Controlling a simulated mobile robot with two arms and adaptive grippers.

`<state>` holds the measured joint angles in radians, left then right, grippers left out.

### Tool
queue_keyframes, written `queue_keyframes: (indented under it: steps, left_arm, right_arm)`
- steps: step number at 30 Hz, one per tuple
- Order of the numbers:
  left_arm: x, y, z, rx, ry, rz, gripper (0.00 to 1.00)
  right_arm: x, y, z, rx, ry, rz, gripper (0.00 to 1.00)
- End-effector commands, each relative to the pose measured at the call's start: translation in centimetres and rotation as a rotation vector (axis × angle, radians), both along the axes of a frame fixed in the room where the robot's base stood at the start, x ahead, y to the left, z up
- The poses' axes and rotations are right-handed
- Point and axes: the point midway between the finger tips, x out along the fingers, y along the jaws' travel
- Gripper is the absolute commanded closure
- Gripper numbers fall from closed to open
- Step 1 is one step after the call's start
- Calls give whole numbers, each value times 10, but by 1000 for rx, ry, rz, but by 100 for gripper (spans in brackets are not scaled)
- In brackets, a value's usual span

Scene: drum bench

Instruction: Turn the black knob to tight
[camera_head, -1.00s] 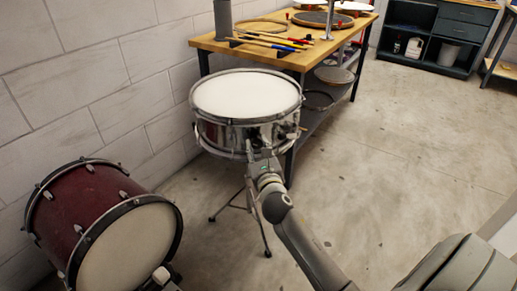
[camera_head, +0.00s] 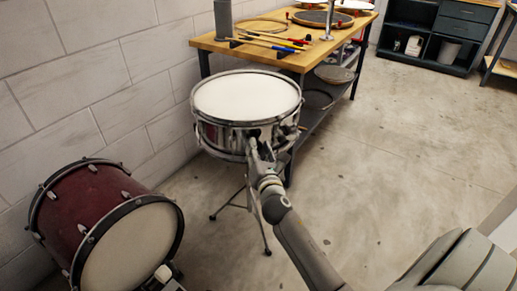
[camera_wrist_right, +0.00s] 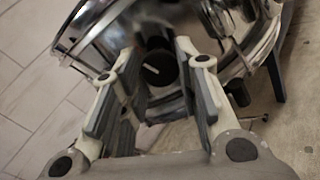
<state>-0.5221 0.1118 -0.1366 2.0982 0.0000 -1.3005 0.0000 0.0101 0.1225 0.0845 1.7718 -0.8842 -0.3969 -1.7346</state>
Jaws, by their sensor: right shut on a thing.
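The black knob (camera_wrist_right: 160,72) is on the side of the chrome snare drum (camera_head: 225,135) and carries a short pale mark. In the right wrist view my right gripper (camera_wrist_right: 158,58) has one finger on each side of the knob, shut on it. In the head view my right gripper (camera_head: 254,138) is at the front side of the drum shell and hides the knob. The tight marking cannot be made out. My left gripper is in neither view.
The snare drum stands on a thin-legged stand (camera_head: 228,208). A dark red bass drum (camera_head: 85,205) lies at the lower left. A wooden workbench (camera_head: 300,62) with sticks and drum parts is behind. The floor to the right is clear.

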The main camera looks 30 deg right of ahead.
Motion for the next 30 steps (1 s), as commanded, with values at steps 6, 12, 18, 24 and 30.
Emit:
queue_keyframes:
  steps: [6,12,18,24,30]
  left_arm:
    - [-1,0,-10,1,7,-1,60]
    - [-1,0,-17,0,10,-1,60]
    - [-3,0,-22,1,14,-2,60]
    - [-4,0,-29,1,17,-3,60]
    - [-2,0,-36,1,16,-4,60]
  right_arm:
    - [0,0,0,193,-80,-1,94]
    - [0,0,0,370,-152,-2,94]
    - [0,0,0,545,-226,-2,94]
    - [0,0,0,721,-298,-2,94]
    - [0,0,1,896,-371,-2,94]
